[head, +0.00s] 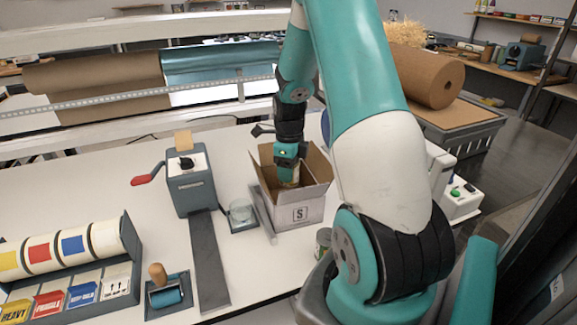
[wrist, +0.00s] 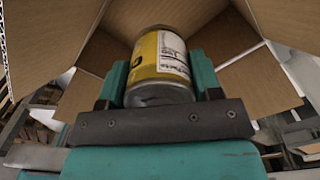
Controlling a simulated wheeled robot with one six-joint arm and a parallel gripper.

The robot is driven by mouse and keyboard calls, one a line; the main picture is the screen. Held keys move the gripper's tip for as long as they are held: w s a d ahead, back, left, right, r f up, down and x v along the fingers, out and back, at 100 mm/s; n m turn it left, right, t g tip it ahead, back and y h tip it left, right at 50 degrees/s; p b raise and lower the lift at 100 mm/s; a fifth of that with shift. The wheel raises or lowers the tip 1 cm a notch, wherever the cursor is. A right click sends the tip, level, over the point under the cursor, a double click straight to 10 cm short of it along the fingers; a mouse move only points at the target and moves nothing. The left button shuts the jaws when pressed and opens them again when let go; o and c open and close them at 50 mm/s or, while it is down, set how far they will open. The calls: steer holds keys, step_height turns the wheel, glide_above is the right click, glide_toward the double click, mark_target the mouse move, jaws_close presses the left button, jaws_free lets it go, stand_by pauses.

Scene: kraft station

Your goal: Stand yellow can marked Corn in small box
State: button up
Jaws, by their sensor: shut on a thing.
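The small box (head: 298,212) is an open cardboard box marked S on the white table, with its flaps spread. My gripper (head: 288,168) reaches down into its opening from above. In the wrist view my gripper (wrist: 161,88) is shut on the yellow can (wrist: 148,58), which has a white label with dark print too small to read surely. In the head view only a little of the can (head: 290,183) shows below the gripper, inside the box opening. The box's inner flaps (wrist: 55,35) surround the can in the wrist view. Whether the can touches the box floor is hidden.
A label rack (head: 75,255) and a roller (head: 165,292) are at the front left. Another can (head: 323,240) stands partly hidden beside my arm.

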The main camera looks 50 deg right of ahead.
mark_target(289, 186)
steer(key=shift+f+b, duration=2.1)
steer(key=shift+f, duration=1.15)
steer(key=o, duration=1.1)
step_height(289, 186, up, 16)
steer(key=p, duration=1.3)
